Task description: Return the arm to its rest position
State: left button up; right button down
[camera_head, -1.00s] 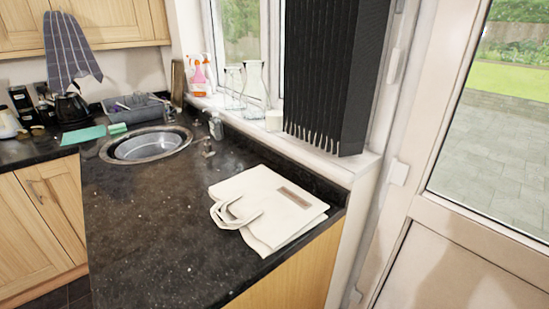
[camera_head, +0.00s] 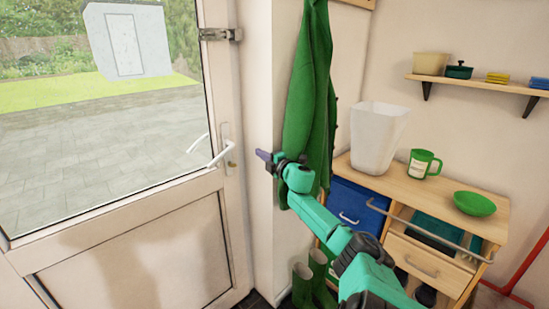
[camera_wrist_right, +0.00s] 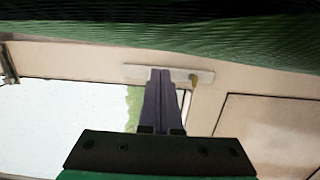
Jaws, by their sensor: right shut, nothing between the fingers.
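My right arm comes in from the lower right of the head view, green and black, stretched toward the white door (camera_head: 225,235). My right gripper (camera_head: 262,155) is at its end, in front of the white wall strip beside the door and at the left edge of the hanging green coat (camera_head: 308,100). It is shut and empty. In the right wrist view its purple fingers (camera_wrist_right: 161,80) are together, with the door handle plate (camera_wrist_right: 140,74) beyond them. I cannot tell whether the arm touches the coat. My left gripper is not in view.
The door handle (camera_head: 222,150) is left of my right gripper. A wooden cabinet (camera_head: 480,215) carries a white bin (camera_head: 376,140), a green mug (camera_head: 424,163) and a green bowl (camera_head: 474,203). Green boots (camera_head: 318,280) stand below the coat. A wall shelf (camera_head: 470,82) is above the cabinet.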

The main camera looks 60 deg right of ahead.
jog(key=s+d, duration=0.1)
jog(key=s, duration=0.1)
jog(key=s+d+b, duration=0.1)
jog(key=s+d, duration=0.1)
jog(key=s, duration=0.1)
jog(key=s+d, duration=0.2)
jog(key=shift+s+f, duration=0.1)
jog(key=shift+s, duration=0.05)
jog(key=shift+s+r, duration=0.2)
jog(key=shift+s, duration=0.05)
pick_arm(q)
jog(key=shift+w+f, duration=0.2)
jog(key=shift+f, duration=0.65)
pick_arm(e)
jog(key=shift+w+f, duration=0.2)
jog(key=shift+w, duration=0.05)
